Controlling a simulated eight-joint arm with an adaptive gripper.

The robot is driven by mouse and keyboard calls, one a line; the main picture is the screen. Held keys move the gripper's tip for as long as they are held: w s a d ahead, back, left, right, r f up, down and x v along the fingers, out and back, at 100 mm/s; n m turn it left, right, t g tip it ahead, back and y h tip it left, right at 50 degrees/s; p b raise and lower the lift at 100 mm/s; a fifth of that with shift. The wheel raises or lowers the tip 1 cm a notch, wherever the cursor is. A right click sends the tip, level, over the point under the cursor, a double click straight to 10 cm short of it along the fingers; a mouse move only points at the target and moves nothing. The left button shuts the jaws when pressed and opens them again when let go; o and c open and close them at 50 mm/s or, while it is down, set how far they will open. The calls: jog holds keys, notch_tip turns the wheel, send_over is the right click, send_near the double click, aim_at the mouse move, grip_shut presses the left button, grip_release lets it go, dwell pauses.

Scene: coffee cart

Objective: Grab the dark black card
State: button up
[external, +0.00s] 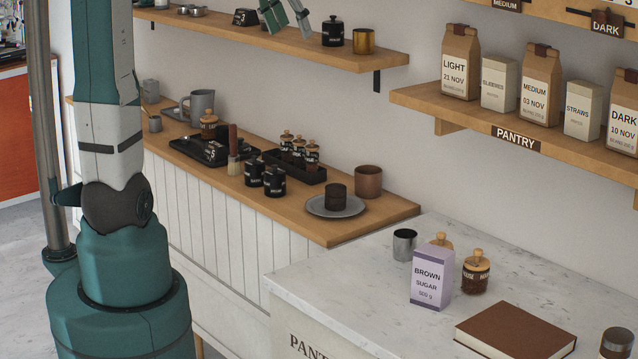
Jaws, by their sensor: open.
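My gripper (290,28) reaches down from the top edge, its two teal and grey fingers apart over the upper left shelf. Its upper part is cut off by the frame. A small black card-like piece with pale lettering (245,17) stands on that shelf just left of the fingers, with no visible contact. Its lettering is too small to read. A dark brown label reading DARK (607,22) is on the top right shelf edge. I cannot tell for certain which one is the dark black card.
A black lidded jar (333,33) and a brass cup (364,41) stand right of my gripper on the wooden shelf (300,51). Small metal cups (190,10) sit left. Below, a wooden counter (335,229) holds trays, jars and a plate.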

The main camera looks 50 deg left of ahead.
jog(key=w+a+f+p, duration=0.1)
jog(key=w+a+f, duration=0.1)
jog(key=a, duration=0.8)
jog(key=w+a+f, duration=0.1)
jog(key=a, duration=0.9)
send_over(216, 144)
jog(key=s, duration=0.3)
notch_tip(216, 144, down, 33)
jog(key=shift+w+a+f+g+h+p, duration=0.1)
jog(key=shift+g+h+p, duration=0.2)
jog(key=shift+p, duration=0.15)
jog(key=shift+x, duration=1.25)
jog(key=shift+f, duration=0.1)
jog(key=shift+p+x, duration=0.55)
jog(key=shift+x, duration=1.95)
